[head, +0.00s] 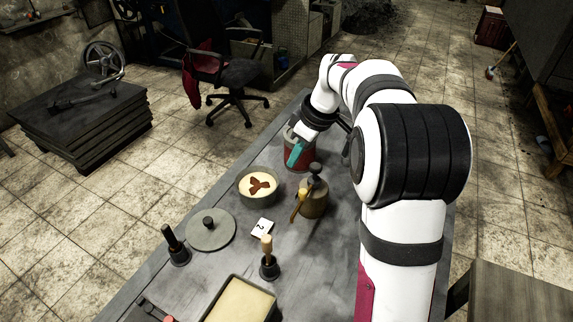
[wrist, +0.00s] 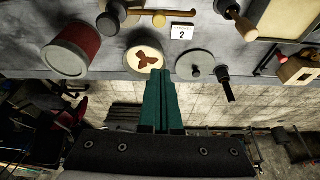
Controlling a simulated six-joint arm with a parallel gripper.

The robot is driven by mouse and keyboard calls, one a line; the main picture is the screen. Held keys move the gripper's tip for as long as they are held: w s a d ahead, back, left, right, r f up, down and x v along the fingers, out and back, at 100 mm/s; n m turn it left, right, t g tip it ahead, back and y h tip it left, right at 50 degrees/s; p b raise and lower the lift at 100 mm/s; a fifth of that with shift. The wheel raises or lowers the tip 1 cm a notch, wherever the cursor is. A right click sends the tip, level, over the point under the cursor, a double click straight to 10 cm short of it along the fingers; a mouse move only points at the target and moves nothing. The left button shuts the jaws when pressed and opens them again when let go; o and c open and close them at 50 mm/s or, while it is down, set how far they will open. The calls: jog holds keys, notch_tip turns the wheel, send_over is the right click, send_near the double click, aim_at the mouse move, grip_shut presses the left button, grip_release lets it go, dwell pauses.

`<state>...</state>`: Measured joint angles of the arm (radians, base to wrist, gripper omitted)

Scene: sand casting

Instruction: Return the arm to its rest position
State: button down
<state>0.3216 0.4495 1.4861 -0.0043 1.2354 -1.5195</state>
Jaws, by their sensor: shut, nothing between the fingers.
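My arm reaches from the right of the head view over the metal table (head: 180,275), bent down at the wrist. My gripper (head: 293,158) has teal fingers and shows in front of the red can (head: 305,160) near the table's far end. In the wrist view my gripper (wrist: 160,75) has its teal fingers together, with nothing between them. Their tips overlap the lower edge of the round mould (wrist: 130,57), pale with a brown three-lobed shape; I cannot tell the height between them. The mould also shows in the head view (head: 246,189).
A black-handled tool (head: 172,240) stands at the left edge. An office chair (head: 240,75) stands beyond.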

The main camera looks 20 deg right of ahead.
jog(key=s+a+r+m+g, duration=0.1)
jog(key=s+a+r+m, duration=0.15)
jog(key=s+a, duration=0.4)
jog(key=s+a+r+m+g, duration=0.1)
jog(key=s+a+m, duration=0.25)
jog(key=s, duration=0.65)
jog(key=s+a+f+m, duration=0.1)
jog(key=s+m, duration=0.3)
jog(key=s, duration=0.4)
jog(key=s+a+f+m+g, duration=0.1)
jog(key=s+f+m, duration=0.2)
jog(key=s, duration=0.6)
jog(key=shift+f+m+h, duration=0.4)
jog(key=shift+f, duration=0.1)
